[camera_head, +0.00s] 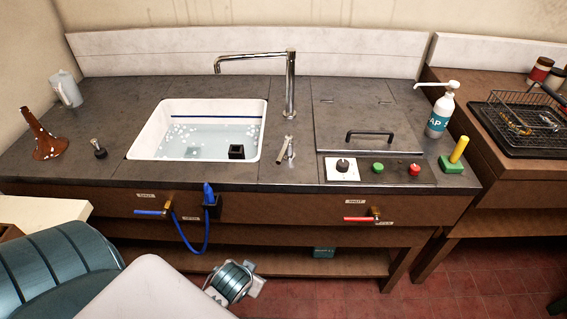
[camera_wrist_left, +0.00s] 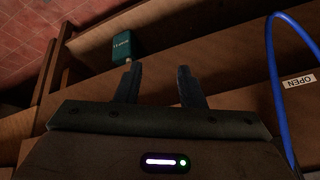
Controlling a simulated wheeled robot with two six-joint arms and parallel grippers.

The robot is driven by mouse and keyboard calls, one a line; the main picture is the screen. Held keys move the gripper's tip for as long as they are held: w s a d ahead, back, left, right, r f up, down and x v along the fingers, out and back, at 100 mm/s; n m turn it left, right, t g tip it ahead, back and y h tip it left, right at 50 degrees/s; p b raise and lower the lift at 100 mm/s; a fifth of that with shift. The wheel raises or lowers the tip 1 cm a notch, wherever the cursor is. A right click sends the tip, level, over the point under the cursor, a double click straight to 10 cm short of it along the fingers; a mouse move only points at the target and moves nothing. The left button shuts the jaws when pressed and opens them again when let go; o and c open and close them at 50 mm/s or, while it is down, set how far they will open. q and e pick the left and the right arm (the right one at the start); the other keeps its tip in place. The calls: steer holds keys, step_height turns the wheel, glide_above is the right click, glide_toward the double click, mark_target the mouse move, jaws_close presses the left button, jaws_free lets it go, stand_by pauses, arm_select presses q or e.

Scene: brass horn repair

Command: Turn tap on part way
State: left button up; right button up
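A chrome gooseneck tap (camera_head: 290,85) stands behind the white sink (camera_head: 262,120), its spout reaching left over the water. A small metal lever fitting (camera_head: 286,150) stands on the counter right of the sink. Under the counter edge are a valve with a blue handle (camera_head: 150,212) and one with a red handle (camera_head: 359,219). Both handles lie roughly level, pointing left, near SHUT and OPEN labels. My left gripper (camera_head: 256,286) is low in front of the bench, apart from the valves. In the left wrist view its fingers (camera_wrist_left: 158,78) are open and empty. My right gripper is out of view.
A blue hose (camera_head: 186,240) loops below the counter and shows at right in the left wrist view (camera_wrist_left: 275,90). A teal box (camera_head: 323,252) sits on the lower shelf. A soap bottle (camera_head: 440,113), jug (camera_head: 66,90) and brown horn bell (camera_head: 45,138) stand on top.

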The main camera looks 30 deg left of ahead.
arm_select(q)
steer(key=w+a+r+n+t+y, duration=0.2)
steer(key=w+r+t, duration=0.25)
steer(key=r, duration=0.35)
steer(key=w+a+r+n+t+y, duration=0.1)
steer(key=w+a+r+t, duration=0.15)
steer(key=w+r, duration=0.45)
steer(key=t, duration=0.5)
glide_toward(283, 151)
steer(key=p+x, duration=0.1)
steer(key=x, duration=0.2)
steer(key=p+x, duration=0.1)
steer(key=x, duration=0.2)
steer(key=p+x, duration=0.1)
steer(key=x, duration=0.2)
steer(key=shift+a+f+p, duration=0.1)
steer(key=shift+f+p, duration=0.2)
steer(key=shift+w+a+f, duration=0.1)
steer(key=shift+w+a, duration=0.05)
steer(key=shift+w, duration=0.35)
jaws_close()
